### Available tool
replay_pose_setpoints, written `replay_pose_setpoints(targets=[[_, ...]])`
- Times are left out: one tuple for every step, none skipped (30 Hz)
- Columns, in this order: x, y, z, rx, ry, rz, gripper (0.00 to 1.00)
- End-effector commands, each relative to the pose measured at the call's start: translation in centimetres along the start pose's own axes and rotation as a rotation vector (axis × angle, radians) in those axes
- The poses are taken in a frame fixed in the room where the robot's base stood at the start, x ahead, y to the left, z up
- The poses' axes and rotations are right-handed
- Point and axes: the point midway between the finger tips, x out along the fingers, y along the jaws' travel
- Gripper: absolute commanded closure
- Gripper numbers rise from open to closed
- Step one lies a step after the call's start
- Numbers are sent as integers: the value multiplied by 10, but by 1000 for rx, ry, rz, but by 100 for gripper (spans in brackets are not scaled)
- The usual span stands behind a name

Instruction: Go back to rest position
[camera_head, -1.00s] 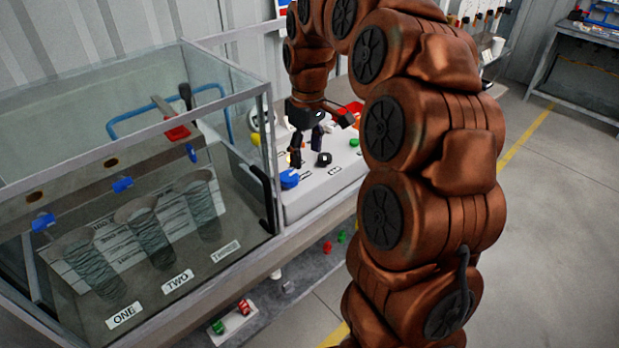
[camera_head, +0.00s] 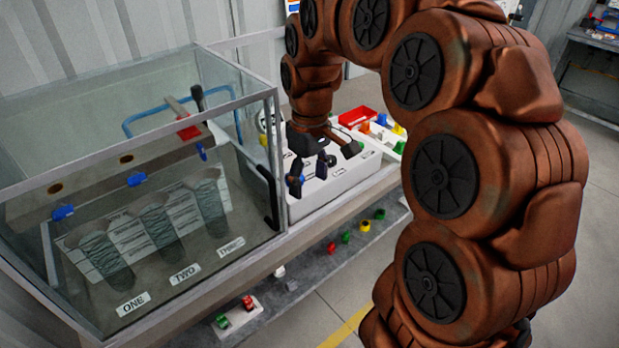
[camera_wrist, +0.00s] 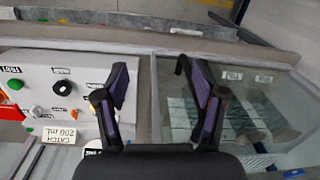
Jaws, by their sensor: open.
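My gripper (camera_head: 308,176) is open and empty, its dark fingers pointing down. In the head view it hangs in front of the white control panel (camera_head: 345,187), just right of the glass tank (camera_head: 262,137). In the wrist view my gripper (camera_wrist: 152,68) has its fingers spread wide. There, the panel (camera_wrist: 40,75) with its knobs lies at left and the glass tank (camera_wrist: 240,105) at right. I see nothing between the fingers. The gripper and arm hide part of the panel in the head view.
The tank holds three cylinders behind labels ONE, TWO and THREE (camera_head: 232,246). A red tray (camera_head: 358,117) sits on the panel's far side. Small coloured parts (camera_head: 365,226) lie on the lower shelf (camera_head: 310,268). Open floor (camera_head: 598,250) shows at right.

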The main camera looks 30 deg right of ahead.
Motion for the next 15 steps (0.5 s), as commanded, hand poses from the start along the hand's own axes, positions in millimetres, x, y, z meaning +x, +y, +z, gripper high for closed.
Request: replay_pose_setpoints(targets=[[0, 0, 0, 1, 0, 0, 30], [0, 0, 0, 1, 0, 0, 30], [0, 0, 0, 1, 0, 0, 30], [0, 0, 0, 1, 0, 0, 30], [0, 0, 0, 1, 0, 0, 30], [0, 0, 0, 0, 0, 0, 30], [0, 0, 0, 0, 0, 0, 30], [0, 0, 0, 0, 0, 0, 30], [0, 0, 0, 0, 0, 0, 30], [0, 0, 0, -1, 0, 0, 30], [0, 0, 0, -1, 0, 0, 30], [0, 0, 0, -1, 0, 0, 30], [0, -1, 0, -1, 0, 0, 30], [0, -2, 1, 0, -1, 0, 30], [0, -5, 4, 3, -2, 0, 30]])
